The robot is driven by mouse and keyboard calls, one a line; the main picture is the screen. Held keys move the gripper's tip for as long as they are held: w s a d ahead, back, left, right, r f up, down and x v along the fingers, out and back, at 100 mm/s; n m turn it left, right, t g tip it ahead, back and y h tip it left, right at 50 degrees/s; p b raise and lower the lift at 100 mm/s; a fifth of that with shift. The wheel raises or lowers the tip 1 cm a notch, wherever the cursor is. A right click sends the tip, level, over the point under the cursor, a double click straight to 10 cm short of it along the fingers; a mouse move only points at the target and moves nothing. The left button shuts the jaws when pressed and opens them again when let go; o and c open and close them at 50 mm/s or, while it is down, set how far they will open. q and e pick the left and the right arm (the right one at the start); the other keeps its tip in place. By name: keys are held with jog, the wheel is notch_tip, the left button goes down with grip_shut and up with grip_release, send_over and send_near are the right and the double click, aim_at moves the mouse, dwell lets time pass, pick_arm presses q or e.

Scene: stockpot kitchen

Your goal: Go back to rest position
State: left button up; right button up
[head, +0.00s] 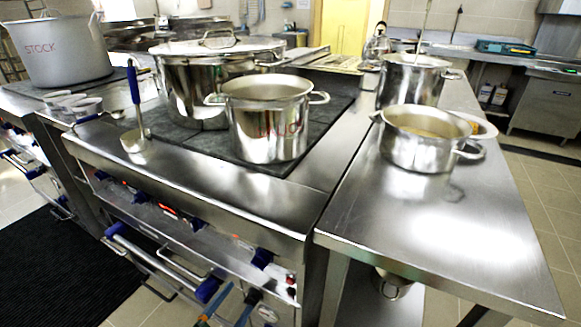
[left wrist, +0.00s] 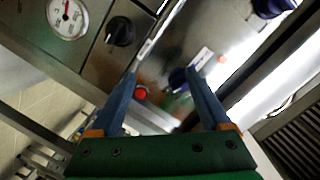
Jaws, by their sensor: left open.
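My left gripper (head: 236,300) shows at the bottom edge of the head view, low in front of the stove's control front. In the left wrist view its two blue fingers (left wrist: 160,78) are spread apart with nothing between them. Beyond the fingers there are a white dial gauge (left wrist: 68,17), a black knob (left wrist: 125,35) and a red button (left wrist: 140,93) on the metal panel. My right gripper is in neither view.
The stove (head: 215,205) carries a lidded pot (head: 190,95) and a smaller open pot (head: 268,125). A ladle (head: 135,110) is at its left. The side table (head: 430,230) holds two pots, with its front clear. Oven handles (head: 160,262) stick out in front.

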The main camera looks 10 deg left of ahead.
pick_arm(q)
jog(key=s+a+f+n+g+y, duration=0.15)
jog(key=s+f+n+g, duration=0.25)
jog(key=s+f, duration=0.45)
jog(key=s+a+f+n+g+y, duration=0.1)
jog(key=s+f+n+g+y, duration=0.3)
jog(key=f, duration=0.8)
jog(key=s+d+f+n+g, duration=0.1)
jog(key=s+f+g, duration=0.25)
jog(key=s, duration=0.45)
jog(key=s+f+n+g, duration=0.15)
jog(key=s+f, duration=0.25)
jog(key=s, duration=0.5)
notch_tip(320, 180, up, 14)
jog(key=s+g+p, duration=0.1)
jog(key=s+p, duration=0.1)
jog(key=p, duration=1.2)
jog(key=shift+s+g+h, duration=0.15)
jog(key=shift+g+h, duration=0.25)
jog(key=shift+h, duration=0.05)
jog(key=shift+d, duration=0.1)
